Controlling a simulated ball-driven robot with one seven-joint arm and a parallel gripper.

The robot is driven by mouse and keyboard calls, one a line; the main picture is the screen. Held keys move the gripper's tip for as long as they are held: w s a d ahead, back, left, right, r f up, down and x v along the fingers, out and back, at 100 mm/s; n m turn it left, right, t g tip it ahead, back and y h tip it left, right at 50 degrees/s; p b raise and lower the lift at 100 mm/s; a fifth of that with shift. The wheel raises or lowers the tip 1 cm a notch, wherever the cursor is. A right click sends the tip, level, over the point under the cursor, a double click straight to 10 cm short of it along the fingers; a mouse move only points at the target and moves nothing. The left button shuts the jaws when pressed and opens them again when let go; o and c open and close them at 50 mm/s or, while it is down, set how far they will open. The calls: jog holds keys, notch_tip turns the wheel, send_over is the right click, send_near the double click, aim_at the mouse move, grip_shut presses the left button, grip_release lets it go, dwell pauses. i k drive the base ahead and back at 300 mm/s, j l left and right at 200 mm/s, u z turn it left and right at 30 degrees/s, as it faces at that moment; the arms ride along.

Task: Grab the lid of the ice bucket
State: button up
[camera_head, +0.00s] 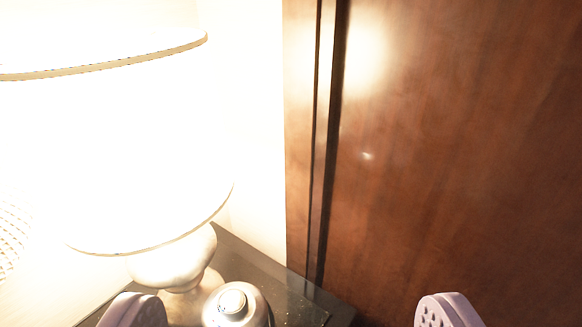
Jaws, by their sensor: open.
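The ice bucket's silvery lid (233,302), with a round knob on top, shows at the bottom of the view. It sits on a dark glossy surface; the bucket's lower part is cut off by the frame edge. My gripper (290,312) is open, with its two pale lilac fingertips apart at the bottom edge. In the picture the lid lies between the fingertips, nearer the left one. The gripper appears empty. I cannot tell how far the lid is beyond the fingertips.
A brightly lit lamp (172,270) with a large white shade stands just left of and behind the lid. The dark counter (290,292) has a small bare strip right of the lid. A tall brown wooden panel (460,150) fills the right side.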

aim_at(234, 304)
jog(key=k+l, duration=0.2)
jog(key=k, duration=0.25)
jog(key=k+l+z, duration=0.15)
jog(key=k, duration=0.25)
jog(key=k+l, duration=0.25)
jog(key=k, duration=0.2)
jog(key=i+j, duration=0.1)
jog(key=i, duration=0.8)
jog(key=i+j, duration=0.15)
jog(key=i, duration=0.75)
